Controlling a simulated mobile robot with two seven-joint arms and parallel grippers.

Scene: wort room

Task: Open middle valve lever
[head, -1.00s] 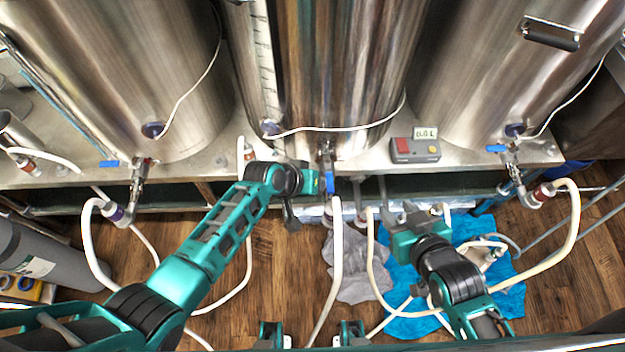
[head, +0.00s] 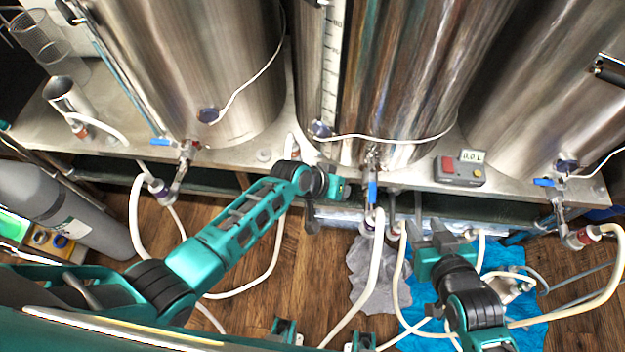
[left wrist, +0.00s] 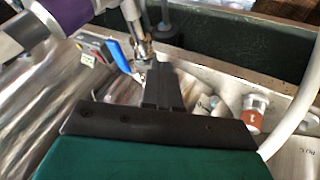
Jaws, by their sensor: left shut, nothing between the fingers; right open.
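The middle valve (head: 373,158) sits low on the front of the middle steel tank. Its blue lever (head: 372,192) points down, toward the hose below. The blue lever also shows in the left wrist view (left wrist: 118,56), left of my fingers. My left gripper (head: 341,188) is just left of the lever, with a small gap in the head view. In the left wrist view its dark fingers (left wrist: 161,70) are shut and empty, pointing toward the valve; contact cannot be told. My right gripper (head: 440,238) is open and empty, lower right of the lever, over the blue cloth.
Steel tanks stand on a metal bench, with side valves bearing blue levers at left (head: 160,142) and right (head: 544,182). A control box (head: 460,172) with a red button sits right of the middle valve. White hoses (head: 367,275), a grey cloth (head: 378,285) and a blue cloth (head: 530,335) are below.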

